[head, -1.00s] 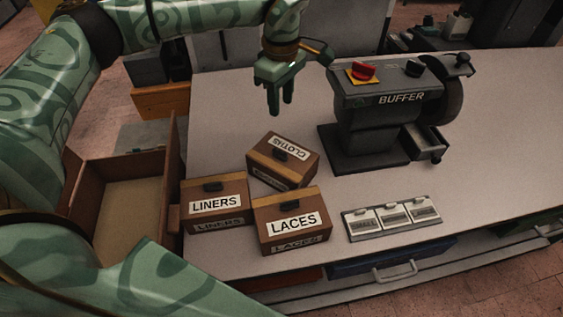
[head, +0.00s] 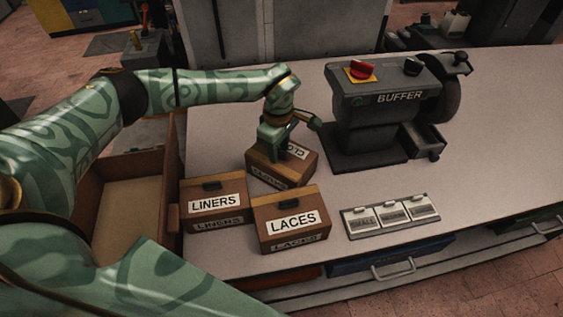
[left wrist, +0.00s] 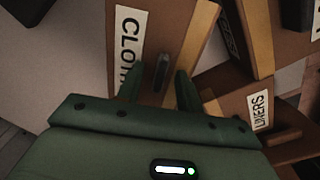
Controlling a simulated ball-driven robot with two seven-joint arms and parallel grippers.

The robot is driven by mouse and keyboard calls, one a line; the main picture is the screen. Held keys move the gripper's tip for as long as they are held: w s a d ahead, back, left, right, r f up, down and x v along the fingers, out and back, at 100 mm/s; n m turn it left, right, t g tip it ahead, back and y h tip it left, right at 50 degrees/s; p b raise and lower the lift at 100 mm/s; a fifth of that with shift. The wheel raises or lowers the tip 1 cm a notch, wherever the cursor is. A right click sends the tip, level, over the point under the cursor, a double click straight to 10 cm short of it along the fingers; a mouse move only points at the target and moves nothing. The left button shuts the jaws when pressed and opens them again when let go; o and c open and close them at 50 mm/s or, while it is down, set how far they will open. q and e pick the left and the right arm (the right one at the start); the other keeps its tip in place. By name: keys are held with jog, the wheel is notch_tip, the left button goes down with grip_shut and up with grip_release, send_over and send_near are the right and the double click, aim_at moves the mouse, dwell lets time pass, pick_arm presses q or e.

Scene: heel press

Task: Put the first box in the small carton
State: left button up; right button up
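The brown box labelled CLOTHS (head: 300,167) stands behind two like boxes on the bench, and its label and dark handle also show in the left wrist view (left wrist: 128,35). My left gripper (head: 274,147) is down over this box. In the left wrist view the fingers of my left gripper (left wrist: 160,88) are apart, one on each side of the handle; contact cannot be told. The LINERS box (head: 213,218) and the LACES box (head: 291,236) stand in front. An open brown container (head: 86,208) stands at the left; I cannot tell whether it is the small carton. My right gripper is not in view.
The black BUFFER machine (head: 375,125) with a red knob stands right of the boxes. A grey plate with three labelled panels (head: 390,229) lies at the bench front. The bench top (head: 480,160) is clear at the right.

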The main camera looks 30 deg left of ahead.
pick_arm(q)
grip_shut()
dwell(1.4)
